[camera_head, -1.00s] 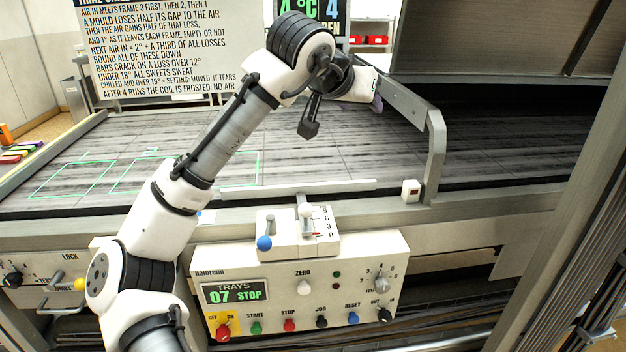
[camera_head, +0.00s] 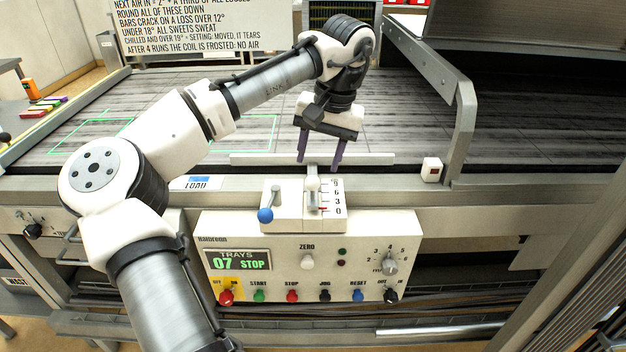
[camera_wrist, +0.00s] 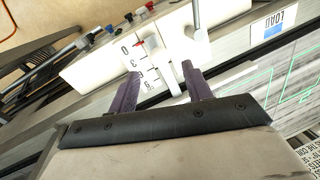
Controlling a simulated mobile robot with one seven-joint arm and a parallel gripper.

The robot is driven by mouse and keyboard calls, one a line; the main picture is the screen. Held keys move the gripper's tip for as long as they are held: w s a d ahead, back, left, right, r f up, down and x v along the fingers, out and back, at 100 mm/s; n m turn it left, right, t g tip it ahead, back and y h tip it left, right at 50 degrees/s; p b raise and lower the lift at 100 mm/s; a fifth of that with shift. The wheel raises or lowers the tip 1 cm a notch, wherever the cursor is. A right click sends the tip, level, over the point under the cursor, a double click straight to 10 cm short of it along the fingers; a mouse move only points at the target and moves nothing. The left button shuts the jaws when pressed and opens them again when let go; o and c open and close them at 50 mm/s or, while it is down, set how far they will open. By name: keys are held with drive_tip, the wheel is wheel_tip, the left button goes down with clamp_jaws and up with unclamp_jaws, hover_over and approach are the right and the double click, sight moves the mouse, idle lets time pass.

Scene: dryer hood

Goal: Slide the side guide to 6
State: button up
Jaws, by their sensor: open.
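The side guide's slider unit is a pale block with a 0, 3, 6, 9 scale (camera_head: 337,197) on top of the control box. Its white knob (camera_head: 312,184) stands on a grey stem left of the scale. A red pointer (camera_head: 324,209) sits near the low end, between 0 and 3; it also shows in the wrist view (camera_wrist: 139,44). My gripper (camera_head: 318,165) is open and empty, fingers down, above and behind the knob. In the wrist view the open fingers (camera_wrist: 160,72) point toward the slider block, apart from the knob.
Below are the control panel (camera_head: 310,255) with several buttons and a "07 STOP" display. A long pale rail (camera_head: 250,159) lies behind at the belt's edge. A metal hood bracket (camera_head: 462,130) rises at right.

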sight(314, 177)
drive_tip(key=f, duration=0.2)
drive_tip(key=a+f, duration=0.1)
drive_tip(key=f, duration=0.4)
drive_tip(key=shift+w+a+p, duration=0.15)
drive_tip(key=shift+p, duration=0.25)
clamp_jaws()
